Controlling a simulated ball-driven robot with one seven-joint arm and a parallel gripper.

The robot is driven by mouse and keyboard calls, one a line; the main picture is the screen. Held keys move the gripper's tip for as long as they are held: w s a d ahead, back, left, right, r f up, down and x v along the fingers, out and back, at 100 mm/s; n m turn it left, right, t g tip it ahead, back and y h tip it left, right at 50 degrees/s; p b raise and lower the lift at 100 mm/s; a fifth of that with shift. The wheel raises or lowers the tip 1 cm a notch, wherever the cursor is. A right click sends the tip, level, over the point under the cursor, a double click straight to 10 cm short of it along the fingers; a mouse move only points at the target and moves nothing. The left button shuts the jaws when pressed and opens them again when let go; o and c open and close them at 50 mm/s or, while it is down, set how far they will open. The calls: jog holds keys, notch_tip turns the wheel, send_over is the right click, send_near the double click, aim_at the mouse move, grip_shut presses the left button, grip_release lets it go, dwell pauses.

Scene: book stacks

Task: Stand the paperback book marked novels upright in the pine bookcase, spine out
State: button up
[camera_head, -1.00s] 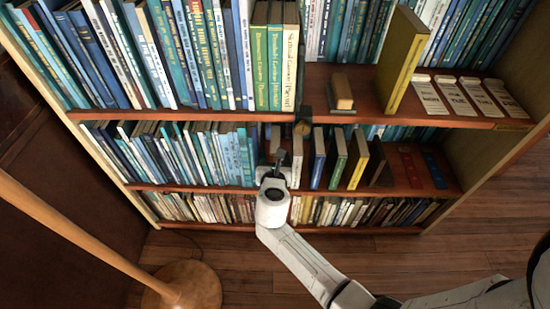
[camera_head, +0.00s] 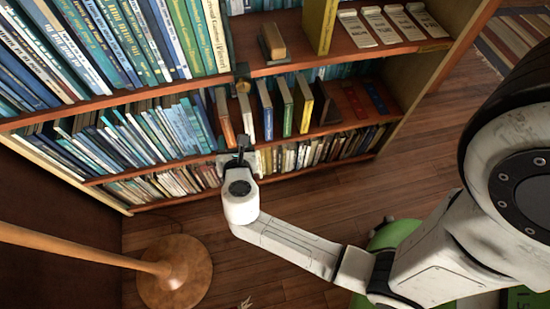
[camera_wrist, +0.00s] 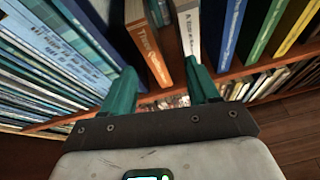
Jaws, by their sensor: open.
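The pine bookcase (camera_head: 386,144) fills the back of the head view, with several books upright on its middle shelf. I cannot read the word novels on any book, so I cannot tell which is the named paperback. My gripper (camera_head: 243,145) is at the front of the middle shelf, below an orange-spined book (camera_head: 224,117) and a white-spined book (camera_head: 245,113). In the wrist view my gripper (camera_wrist: 161,68) has its two teal fingers apart with nothing held. The orange book (camera_wrist: 150,50) and the white book (camera_wrist: 190,35) stand beyond them, with a dark gap between.
Blue (camera_head: 264,110), green (camera_head: 285,107) and yellow (camera_head: 304,105) spines stand to the right. A tan block (camera_head: 272,42) and a yellow book (camera_head: 319,25) are on the shelf above. A floor lamp base (camera_head: 175,271) stands lower left. The wooden floor before the bookcase is partly clear.

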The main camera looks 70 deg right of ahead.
jog(key=s+f+m+g+y, duration=0.3)
jog(key=s+m+g+y, duration=0.15)
jog(key=s+m, duration=0.85)
jog(key=s+a+r+m+g+y, duration=0.1)
jog(key=s+a+m+y, duration=0.4)
jog(key=m, duration=0.6)
jog(key=shift+s+a+r+g+y, duration=0.15)
jog(key=shift+a+r+g+y, duration=0.1)
jog(key=shift+a+g+y, duration=0.55)
jog(key=shift+a, duration=0.1)
jog(key=shift+c, duration=0.3)
